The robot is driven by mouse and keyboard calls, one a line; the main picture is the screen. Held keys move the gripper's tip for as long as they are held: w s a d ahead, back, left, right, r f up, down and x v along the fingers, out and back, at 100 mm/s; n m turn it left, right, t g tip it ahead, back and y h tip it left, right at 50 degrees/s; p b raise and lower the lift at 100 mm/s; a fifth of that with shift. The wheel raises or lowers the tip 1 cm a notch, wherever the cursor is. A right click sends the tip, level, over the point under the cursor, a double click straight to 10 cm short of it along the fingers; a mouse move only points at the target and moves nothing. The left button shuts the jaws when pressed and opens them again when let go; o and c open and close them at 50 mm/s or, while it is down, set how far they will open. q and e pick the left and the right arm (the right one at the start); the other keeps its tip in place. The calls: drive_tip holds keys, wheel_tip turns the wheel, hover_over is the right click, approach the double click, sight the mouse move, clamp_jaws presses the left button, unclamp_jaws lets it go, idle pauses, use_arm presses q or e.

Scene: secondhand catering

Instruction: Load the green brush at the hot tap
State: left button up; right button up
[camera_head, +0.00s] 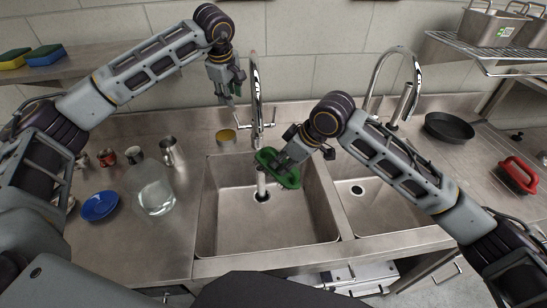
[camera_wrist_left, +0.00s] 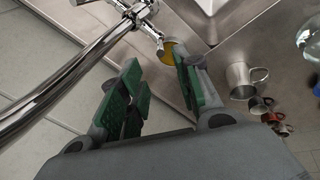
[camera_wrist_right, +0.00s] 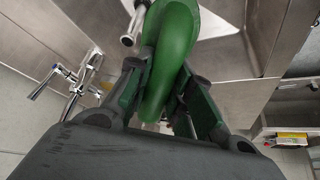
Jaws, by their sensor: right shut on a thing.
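My right gripper (camera_head: 297,156) is shut on the green brush, whose green body (camera_wrist_right: 172,50) fills the space between the fingers in the right wrist view. The left tap (camera_head: 256,95) is a tall chrome gooseneck with a cross handle at its base; it also shows in the left wrist view (camera_wrist_left: 62,82). My left gripper (camera_head: 232,88) is open and empty, beside and left of this tap's neck.
A second tap (camera_head: 386,62) stands behind the right sink (camera_head: 378,213). A glass jar (camera_head: 153,188), blue bowl (camera_head: 100,206) and metal jug (camera_head: 171,150) crowd the left counter.

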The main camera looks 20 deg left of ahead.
use_arm(q)
drive_tip(key=shift+s+f, duration=0.1)
clamp_jaws()
drive_tip(key=s+d+f+n+t, duration=0.1)
drive_tip(key=s+n, duration=0.3)
drive_tip(key=n, duration=0.7)
drive_tip(key=s+d+f+n+t+y, duration=0.1)
drive_tip(key=s+n, duration=0.4)
drive_tip(key=n, duration=0.6)
drive_tip(key=shift+f, duration=0.65)
